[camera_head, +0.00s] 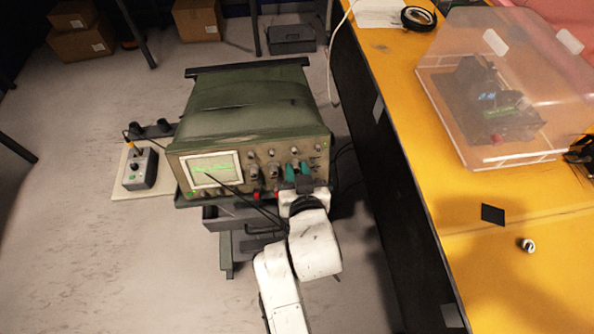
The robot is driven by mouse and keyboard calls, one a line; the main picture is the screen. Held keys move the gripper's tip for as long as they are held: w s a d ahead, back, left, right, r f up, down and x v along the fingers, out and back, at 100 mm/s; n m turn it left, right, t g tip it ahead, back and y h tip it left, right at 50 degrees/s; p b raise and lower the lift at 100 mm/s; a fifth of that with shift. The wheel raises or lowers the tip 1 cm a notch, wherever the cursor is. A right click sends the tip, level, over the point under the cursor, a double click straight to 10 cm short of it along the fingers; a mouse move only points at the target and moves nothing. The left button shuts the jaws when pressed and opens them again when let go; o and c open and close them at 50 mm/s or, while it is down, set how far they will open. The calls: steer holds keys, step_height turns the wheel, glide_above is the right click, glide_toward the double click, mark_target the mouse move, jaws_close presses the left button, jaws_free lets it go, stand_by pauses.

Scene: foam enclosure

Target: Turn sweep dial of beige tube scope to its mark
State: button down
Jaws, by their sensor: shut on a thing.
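The beige tube scope (222,163) stands on a dark cart, with a green cover and its beige front panel facing me. Its lit screen (212,170) is at the left of the panel, with knobs to the right. My gripper (297,170) is at the right part of the panel, its green fingertips against the front. It is shut on a knob there, which I take for the sweep dial. The fingers hide the dial and its mark, so I cannot read its angle.
A grey control box (139,168) sits on a board left of the scope. Dark cables hang across the scope's front. A yellow-topped bench (470,240) runs along the right, with a clear cover (500,70) on it. Cardboard boxes (82,30) lie at the back. The left floor is clear.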

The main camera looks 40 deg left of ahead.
steer(key=shift+s+a+n+p, duration=0.1)
steer(key=shift+n+p, duration=0.45)
steer(key=shift+n, duration=2.15)
steer(key=c, duration=1.2)
jaws_free()
steer(key=shift+c, duration=0.2)
steer(key=v, duration=1.1)
steer(key=shift+a, duration=0.2)
steer(key=shift+s, duration=0.1)
